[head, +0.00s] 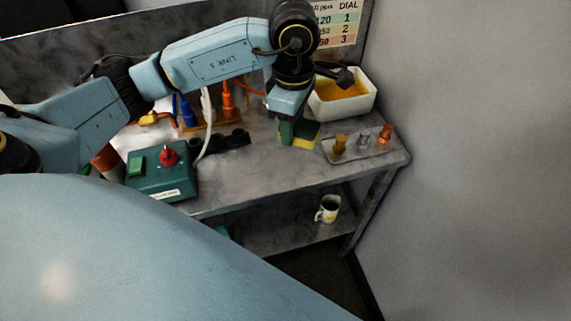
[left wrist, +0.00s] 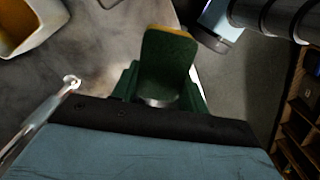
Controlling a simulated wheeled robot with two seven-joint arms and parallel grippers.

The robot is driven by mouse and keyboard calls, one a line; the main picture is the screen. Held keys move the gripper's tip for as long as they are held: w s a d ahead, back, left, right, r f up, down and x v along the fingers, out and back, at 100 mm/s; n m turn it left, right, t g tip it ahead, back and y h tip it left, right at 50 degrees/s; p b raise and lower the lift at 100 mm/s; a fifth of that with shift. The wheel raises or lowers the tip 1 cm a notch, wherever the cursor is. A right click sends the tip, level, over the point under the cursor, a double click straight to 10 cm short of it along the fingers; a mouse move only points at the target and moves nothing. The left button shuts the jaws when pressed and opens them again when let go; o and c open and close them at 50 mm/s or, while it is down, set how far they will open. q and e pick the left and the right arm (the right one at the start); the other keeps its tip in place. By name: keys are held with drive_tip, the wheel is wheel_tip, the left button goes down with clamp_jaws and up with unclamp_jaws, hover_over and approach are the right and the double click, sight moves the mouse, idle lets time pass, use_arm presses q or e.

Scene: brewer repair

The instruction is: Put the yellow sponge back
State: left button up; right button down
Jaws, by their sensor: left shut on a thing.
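The yellow sponge (head: 306,132), with a dark green side, is at the middle of the grey worktable in the head view. My left gripper (head: 289,129) points down there and is shut on it. In the left wrist view the sponge's green face (left wrist: 166,62) stands out between the green fingers of my left gripper (left wrist: 160,92), with a thin yellow edge at its far end. I cannot tell whether the sponge touches the tabletop. My right gripper is not in view.
A white basin (head: 368,104) with amber contents stands behind the sponge, on the right. A plate (head: 362,154) with brass and copper fittings lies at the right. A green control box (head: 147,183) with a red knob stands at the left. A mug (head: 328,208) is on the lower shelf.

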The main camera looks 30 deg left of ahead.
use_arm(q)
drive_tip(key=n, duration=0.2)
drive_tip(key=a+f+n, duration=0.1)
drive_tip(key=n, duration=0.1)
drive_tip(key=n+b, duration=0.1)
drive_tip(key=n, duration=0.2)
drive_tip(key=shift+s+a+f, duration=0.2)
drive_tip(key=shift+s+f, duration=0.05)
drive_tip(key=shift+s, duration=0.1)
drive_tip(key=n, duration=0.5)
drive_tip(key=b, duration=0.1)
hover_over(281, 170)
wheel_tip(281, 170, down, 6)
drive_tip(key=shift+f, duration=0.65)
wheel_tip(281, 170, down, 3)
drive_tip(key=shift+f, duration=0.2)
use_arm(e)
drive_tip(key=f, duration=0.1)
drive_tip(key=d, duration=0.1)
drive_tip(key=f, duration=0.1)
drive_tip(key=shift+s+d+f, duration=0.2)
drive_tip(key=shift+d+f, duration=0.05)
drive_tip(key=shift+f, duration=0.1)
use_arm(q)
drive_tip(key=shift+b, duration=0.3)
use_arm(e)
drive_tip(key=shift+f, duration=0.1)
